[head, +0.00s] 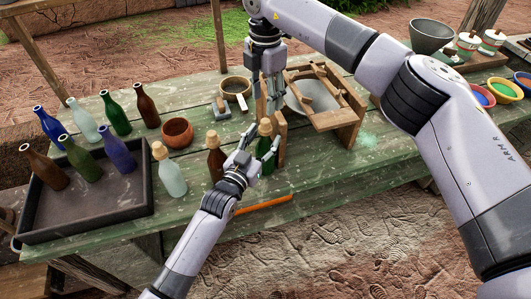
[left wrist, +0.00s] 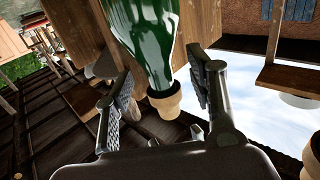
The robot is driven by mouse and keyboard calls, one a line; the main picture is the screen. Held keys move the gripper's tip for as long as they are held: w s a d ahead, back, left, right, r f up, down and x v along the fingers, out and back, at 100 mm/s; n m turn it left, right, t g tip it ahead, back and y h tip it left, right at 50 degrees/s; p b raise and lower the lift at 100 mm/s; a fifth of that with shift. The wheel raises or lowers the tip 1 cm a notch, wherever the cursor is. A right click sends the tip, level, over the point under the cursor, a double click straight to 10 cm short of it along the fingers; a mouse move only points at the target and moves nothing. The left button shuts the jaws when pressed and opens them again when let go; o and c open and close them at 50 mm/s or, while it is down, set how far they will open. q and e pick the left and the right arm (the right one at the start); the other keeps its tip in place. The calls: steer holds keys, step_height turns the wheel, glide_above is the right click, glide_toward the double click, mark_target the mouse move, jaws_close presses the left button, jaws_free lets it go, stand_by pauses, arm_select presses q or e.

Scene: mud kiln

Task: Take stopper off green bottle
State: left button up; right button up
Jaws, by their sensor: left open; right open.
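The green bottle (head: 265,150) stands upright on the table with a tan stopper (head: 265,127) in its neck. My left gripper (head: 256,149) is open beside the bottle, its fingers partly covering it. In the left wrist view, which looks upside down, the green bottle (left wrist: 145,35) and its stopper (left wrist: 165,99) show between the spread fingers of my left gripper (left wrist: 162,103). Whether a finger touches the glass I cannot tell. My right gripper (head: 272,95) is open, pointing down just above and behind the stopper.
A brown stoppered bottle (head: 214,160) and a clear one (head: 171,172) stand to the left. A wooden frame (head: 335,118) with a bowl stands close on the right. A dark tray (head: 80,215) holds several bottles. An orange stick (head: 263,204) lies near the front edge.

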arm_select(q)
steer(key=shift+c, duration=0.2)
jaws_close()
stand_by(0.6)
